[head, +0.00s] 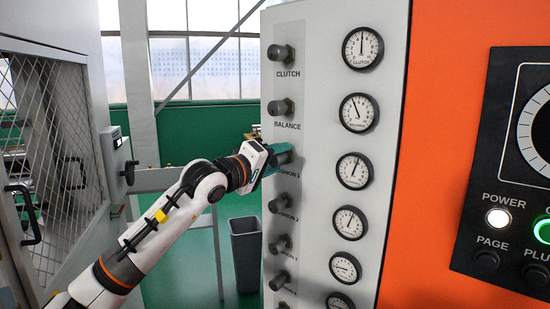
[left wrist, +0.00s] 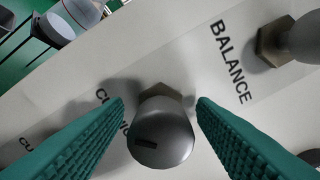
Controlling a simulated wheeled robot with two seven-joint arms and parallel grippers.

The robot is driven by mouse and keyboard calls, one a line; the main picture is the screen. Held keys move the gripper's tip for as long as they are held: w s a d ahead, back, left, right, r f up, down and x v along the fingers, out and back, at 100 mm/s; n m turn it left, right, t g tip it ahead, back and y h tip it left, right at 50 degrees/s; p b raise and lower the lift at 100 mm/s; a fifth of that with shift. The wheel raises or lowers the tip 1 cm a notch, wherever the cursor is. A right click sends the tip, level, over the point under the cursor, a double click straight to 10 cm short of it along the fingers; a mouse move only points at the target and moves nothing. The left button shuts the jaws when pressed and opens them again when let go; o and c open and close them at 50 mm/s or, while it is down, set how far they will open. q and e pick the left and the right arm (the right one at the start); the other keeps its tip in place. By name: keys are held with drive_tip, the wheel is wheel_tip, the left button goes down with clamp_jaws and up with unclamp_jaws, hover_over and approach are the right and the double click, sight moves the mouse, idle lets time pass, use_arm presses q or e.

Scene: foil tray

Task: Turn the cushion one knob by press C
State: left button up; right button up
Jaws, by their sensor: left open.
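The cushion 1 knob (left wrist: 162,138) is a grey cylinder with a dark slot mark on its face, on the light grey panel (head: 318,110). My left gripper (left wrist: 161,101) is open, with one green ribbed finger on each side of the knob and gaps visible between. In the head view my left gripper (head: 282,155) is at the panel and hides most of this knob, beside the partly covered cushion 1 label. The cushion 1 gauge (head: 354,171) is to the right of it, its needle pointing up and slightly right. My right gripper is not in view.
The balance knob (head: 281,107) and clutch knob (head: 280,54) are above, and the cushion 2 knob (head: 279,204) is below. An orange panel (head: 455,60) stands at right. A grey bin (head: 246,255) and a mesh cage (head: 48,130) are left of the press panel.

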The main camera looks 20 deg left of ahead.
use_arm(q)
drive_tip(key=c, duration=1)
drive_tip(key=shift+f+n+b, duration=0.2)
drive_tip(key=shift+n+b, duration=0.3)
drive_tip(key=shift+b, duration=0.35)
drive_tip(key=n+b, duration=0.5)
drive_tip(key=shift+f, duration=0.15)
drive_tip(key=n+b, duration=0.3)
drive_tip(key=shift+n, duration=0.3)
drive_tip(key=n+b, duration=0.2)
drive_tip(key=n, duration=0.1)
drive_tip(key=shift+n, duration=0.3)
drive_tip(key=n+b, duration=0.1)
drive_tip(key=n, duration=0.2)
drive_tip(key=shift+n+b, duration=0.3)
drive_tip(key=shift+b, duration=0.05)
drive_tip(key=n+b, duration=0.1)
drive_tip(key=n, duration=0.3)
drive_tip(key=shift+d+b, duration=0.1)
drive_tip(key=shift+b, duration=0.25)
drive_tip(key=shift+n+b, duration=0.4)
drive_tip(key=shift+n, duration=1.1)
